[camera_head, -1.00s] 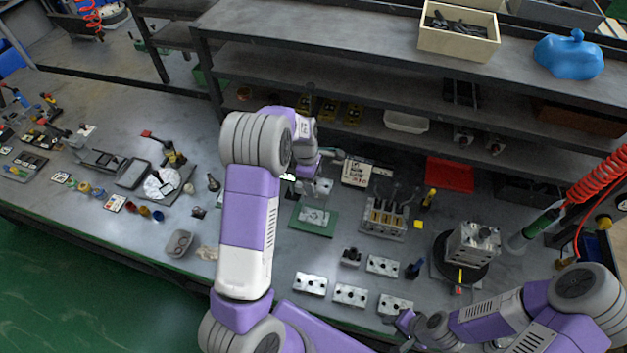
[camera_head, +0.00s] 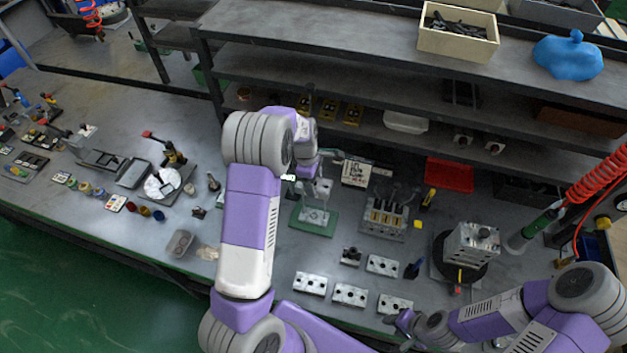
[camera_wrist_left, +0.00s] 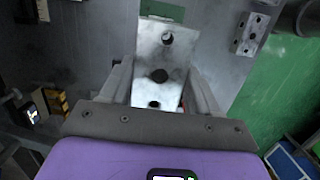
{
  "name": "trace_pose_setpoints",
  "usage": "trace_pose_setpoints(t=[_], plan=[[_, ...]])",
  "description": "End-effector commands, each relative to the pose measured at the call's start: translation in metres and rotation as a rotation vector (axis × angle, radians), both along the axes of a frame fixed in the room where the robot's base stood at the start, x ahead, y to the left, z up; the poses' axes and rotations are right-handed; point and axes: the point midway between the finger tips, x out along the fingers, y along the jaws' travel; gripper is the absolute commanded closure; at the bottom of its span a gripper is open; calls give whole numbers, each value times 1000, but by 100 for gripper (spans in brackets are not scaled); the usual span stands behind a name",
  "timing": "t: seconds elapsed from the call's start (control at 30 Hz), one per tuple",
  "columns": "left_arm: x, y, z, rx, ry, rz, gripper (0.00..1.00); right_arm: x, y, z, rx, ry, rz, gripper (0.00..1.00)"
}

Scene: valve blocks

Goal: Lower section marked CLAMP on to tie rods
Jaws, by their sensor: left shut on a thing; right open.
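My left gripper (camera_head: 318,190) is over the green mat (camera_head: 303,226) in the head view. In the left wrist view its jaws (camera_wrist_left: 163,92) are shut on a silver metal section (camera_wrist_left: 166,50) with dark holes. A silver piece (camera_head: 315,215) shows just below the gripper over the mat. I cannot tell whether it is the held section, or whether it touches anything below. No CLAMP marking is readable, and I cannot make out the tie rods. My right gripper (camera_head: 402,328) is open near the front edge of the bench, beside a loose section (camera_head: 395,304).
Several silver sections with holes lie in front, including one at the left (camera_head: 310,283). A block with upright levers (camera_head: 384,217) stands right of the mat. A large metal block (camera_head: 471,244) sits on a dark round base. Shelves (camera_head: 330,75) and a red tray (camera_head: 450,173) are behind.

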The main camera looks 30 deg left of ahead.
Motion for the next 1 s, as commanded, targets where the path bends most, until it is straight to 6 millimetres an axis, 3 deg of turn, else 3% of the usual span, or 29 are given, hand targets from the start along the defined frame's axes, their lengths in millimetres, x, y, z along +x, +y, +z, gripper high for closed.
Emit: trace_pose_setpoints(t=[1.0], plan=[[0, 0, -6, 0, -1, 0, 89, 0, 0, -3, 0, 0, 0, 57]])
